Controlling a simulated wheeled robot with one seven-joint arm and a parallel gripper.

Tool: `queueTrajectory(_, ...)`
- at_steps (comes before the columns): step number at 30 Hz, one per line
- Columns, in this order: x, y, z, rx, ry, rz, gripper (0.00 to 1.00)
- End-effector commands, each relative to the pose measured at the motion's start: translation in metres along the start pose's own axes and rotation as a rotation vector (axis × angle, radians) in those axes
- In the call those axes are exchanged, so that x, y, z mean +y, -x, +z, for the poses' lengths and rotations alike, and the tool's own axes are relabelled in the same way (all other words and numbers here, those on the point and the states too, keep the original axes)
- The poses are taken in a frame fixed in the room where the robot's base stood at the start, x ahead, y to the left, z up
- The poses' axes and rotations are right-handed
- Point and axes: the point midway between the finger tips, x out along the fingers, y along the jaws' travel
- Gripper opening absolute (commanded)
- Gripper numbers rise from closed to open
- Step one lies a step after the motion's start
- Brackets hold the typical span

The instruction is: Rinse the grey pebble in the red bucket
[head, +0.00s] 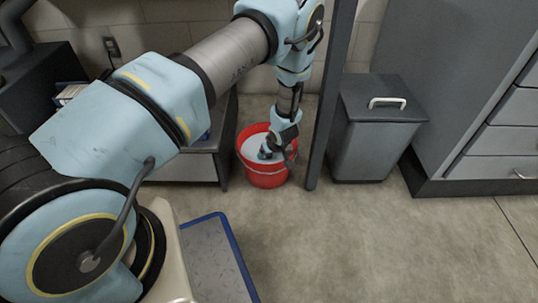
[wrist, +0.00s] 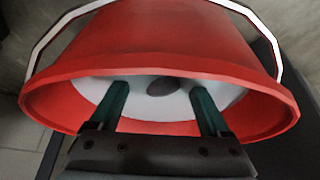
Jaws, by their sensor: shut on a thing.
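The red bucket (head: 264,178) stands on the floor with pale, whitish liquid in it. It also fills much of the wrist view (wrist: 165,40). My gripper (head: 266,153) reaches down through the bucket's mouth, and its fingers show in the wrist view (wrist: 162,98) with their tips at the pale surface. The grey pebble (wrist: 162,87) shows as a dark oval between the fingertips, and my gripper is shut on it. The contact of the tips with it is not clear. In the head view the pebble is hidden by the gripper and bucket.
A dark upright post (head: 330,100) stands just right of the bucket, with a grey lidded bin (head: 375,140) beyond it. A low bench (head: 205,160) is close on the left. A blue-edged mat (head: 212,262) lies in front. Floor at the right front is clear.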

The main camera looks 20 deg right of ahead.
Motion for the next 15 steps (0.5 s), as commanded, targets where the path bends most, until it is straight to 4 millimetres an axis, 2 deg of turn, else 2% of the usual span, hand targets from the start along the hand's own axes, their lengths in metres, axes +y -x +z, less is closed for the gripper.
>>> queueTrajectory(15,0.0,0.019,-0.01,0.001,0.0,0.0,0.0)
